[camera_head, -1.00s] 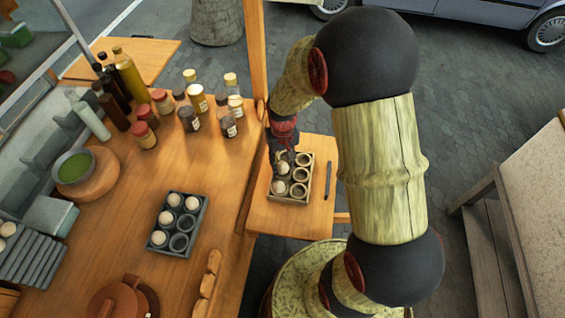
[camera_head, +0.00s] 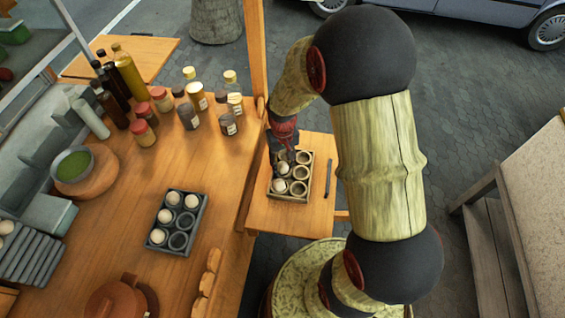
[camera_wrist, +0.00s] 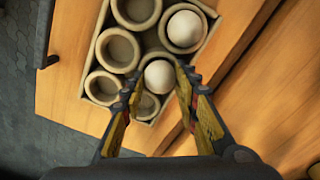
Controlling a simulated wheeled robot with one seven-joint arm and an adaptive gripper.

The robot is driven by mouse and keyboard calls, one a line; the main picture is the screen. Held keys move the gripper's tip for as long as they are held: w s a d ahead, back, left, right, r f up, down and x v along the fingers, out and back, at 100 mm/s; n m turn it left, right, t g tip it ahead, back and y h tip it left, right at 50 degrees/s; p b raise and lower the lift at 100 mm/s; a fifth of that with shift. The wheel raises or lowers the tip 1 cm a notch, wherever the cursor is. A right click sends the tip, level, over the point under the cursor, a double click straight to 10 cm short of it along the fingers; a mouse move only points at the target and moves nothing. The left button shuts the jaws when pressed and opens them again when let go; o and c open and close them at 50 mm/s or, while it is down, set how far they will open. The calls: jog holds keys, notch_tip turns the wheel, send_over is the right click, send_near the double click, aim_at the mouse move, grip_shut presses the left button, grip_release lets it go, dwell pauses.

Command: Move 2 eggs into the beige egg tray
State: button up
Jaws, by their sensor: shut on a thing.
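The beige egg tray (camera_head: 306,178) stands on the small wooden side table, and it also shows in the wrist view (camera_wrist: 85,75). One white egg (camera_head: 279,186) sits in a corner cup of it; it is the upper egg (camera_wrist: 185,28) in the wrist view. My gripper (camera_wrist: 160,82) is shut on a second white egg (camera_wrist: 159,75), at or just above the tray's egg-side row. I cannot tell whether this egg touches its cup. A dark grey egg tray (camera_head: 198,223) on the large counter holds several white eggs and two empty cups.
Bottles and jars (camera_head: 187,117) stand at the back of the counter. A green bowl (camera_head: 73,166) is at the left and a brown lidded pot (camera_head: 113,300) at the front. A dark stick-like object (camera_head: 328,178) lies right of the beige tray. A wooden post (camera_head: 254,60) rises behind.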

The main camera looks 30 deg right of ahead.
aim_at(283, 162)
jog(key=shift+f, duration=0.4)
jog(key=o, duration=0.9)
notch_tip(283, 162, up, 12)
dwell(0.6)
